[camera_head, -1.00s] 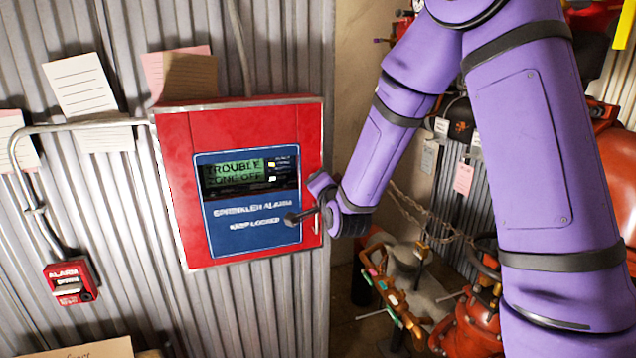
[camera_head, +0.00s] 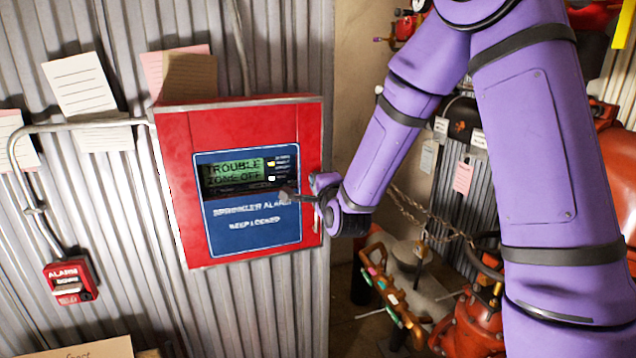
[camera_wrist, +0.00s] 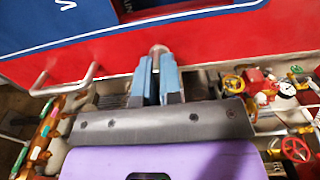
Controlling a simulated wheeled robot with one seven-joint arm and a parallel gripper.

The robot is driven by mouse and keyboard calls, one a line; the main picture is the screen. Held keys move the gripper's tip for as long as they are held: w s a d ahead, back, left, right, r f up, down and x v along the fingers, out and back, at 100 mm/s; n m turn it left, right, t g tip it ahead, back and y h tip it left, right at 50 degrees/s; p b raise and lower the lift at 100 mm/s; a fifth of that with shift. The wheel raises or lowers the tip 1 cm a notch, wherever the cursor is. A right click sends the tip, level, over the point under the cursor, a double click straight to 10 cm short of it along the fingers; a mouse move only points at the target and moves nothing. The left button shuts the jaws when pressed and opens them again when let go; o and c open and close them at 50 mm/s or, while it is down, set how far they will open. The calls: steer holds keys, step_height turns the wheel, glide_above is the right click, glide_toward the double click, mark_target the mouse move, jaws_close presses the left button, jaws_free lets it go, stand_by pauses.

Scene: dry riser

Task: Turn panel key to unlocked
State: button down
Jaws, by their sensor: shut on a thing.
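The red alarm panel (camera_head: 175,190) hangs on the wall with a blue face; its display reads "TROUBLE ZONE OFF". My gripper (camera_head: 300,197) is at the panel's right side, its dark tip crossing the right part of the blue face. In the wrist view my gripper (camera_wrist: 156,72) has its two blue-grey fingers close together, pointing at the red panel front (camera_wrist: 215,40). They are shut on a small metallic piece, the panel key (camera_wrist: 158,49), at their tips. The fingers hide most of the key, and I cannot tell its lock position.
A silver handle (camera_wrist: 65,80) shows on the panel's edge in the wrist view. A red alarm pull box (camera_head: 70,282) and paper notes (camera_head: 80,85) are on the corrugated wall at left. Pipes, valves and a chain (camera_head: 425,225) crowd the area behind my arm.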

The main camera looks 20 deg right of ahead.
stand_by(0.4)
steer(key=c, duration=1.3)
jaws_free()
